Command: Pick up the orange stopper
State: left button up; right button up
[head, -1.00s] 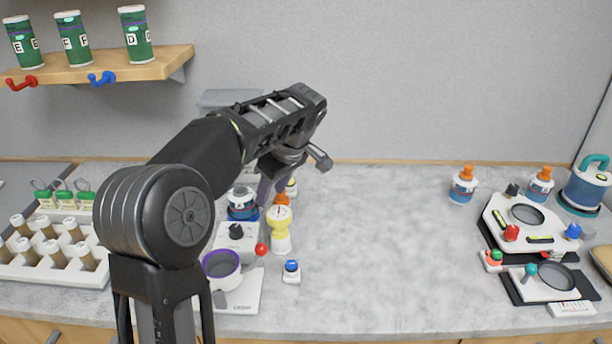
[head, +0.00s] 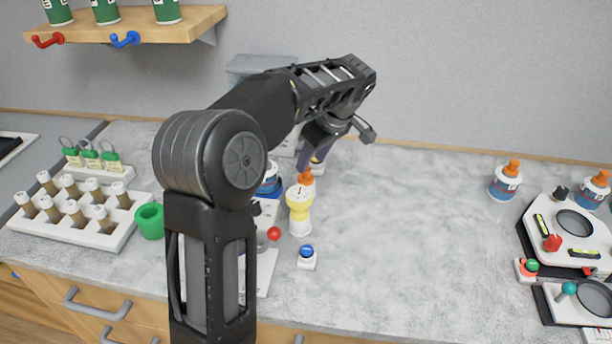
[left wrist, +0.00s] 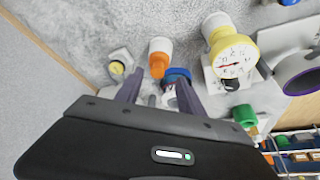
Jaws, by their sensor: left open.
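An orange stopper (head: 306,177) stands just behind the yellow-and-white gauge piece (head: 300,205) on the counter. In the left wrist view an orange tip on a white body (left wrist: 159,58) lies just beyond my fingertips, beside a blue-topped item (left wrist: 176,76). My left gripper (head: 312,158) is open, above and close to the stopper in the head view. Its two fingers also show apart and empty in the left wrist view (left wrist: 158,92). I cannot tell whether they touch anything. My right gripper is not in view.
The gauge piece also stands close by in the left wrist view (left wrist: 232,58). A blue button block (head: 307,257) is in front. A green cup (head: 150,221) and a vial rack (head: 120,228) are left. Two orange-tipped bottles (head: 505,183) stand right. The middle-right counter is clear.

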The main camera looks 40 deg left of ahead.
aim_at(306, 177)
pick_arm(q)
jog(key=shift+w+p+x, duration=0.2)
jog(key=shift+p+x, duration=0.6)
jog(key=shift+x, duration=1.8)
jog(key=shift+a, duration=0.15)
jog(key=shift+r, duration=0.1)
grip_shut()
